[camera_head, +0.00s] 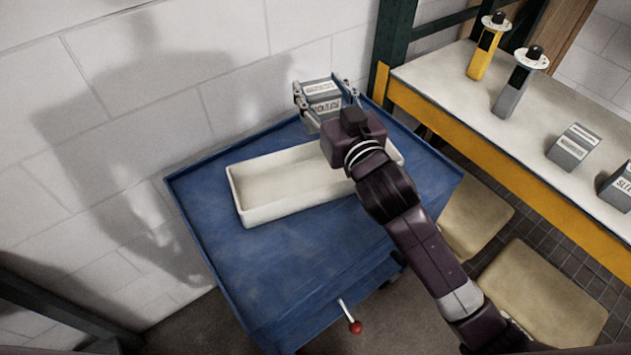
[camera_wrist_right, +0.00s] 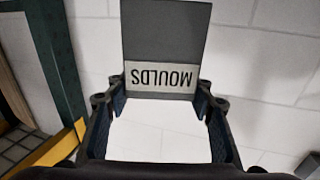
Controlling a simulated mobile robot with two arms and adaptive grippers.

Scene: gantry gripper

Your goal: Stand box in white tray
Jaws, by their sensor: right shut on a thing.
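The grey box (camera_head: 322,90) is held up near the wall, above the back edge of the blue cart top. Its pale label reads "MOULDS" upside down in the right wrist view (camera_wrist_right: 162,77). My right gripper (camera_head: 325,104) is shut on the box, with a finger on each of two opposite sides. The white tray (camera_head: 245,208) lies on the blue cart below and in front of the box. My right wrist and forearm hide the right part of the tray. The visible left part of the tray is empty. My left gripper is not in view.
The blue cart top (camera_head: 325,250) is clear in front of the tray. A white block wall (camera_head: 215,60) stands close behind. A yellow-edged bench (camera_head: 450,85) at the right holds a yellow-handled item (camera_head: 483,55), a grey-handled item (camera_head: 515,90) and grey boxes (camera_head: 573,147).

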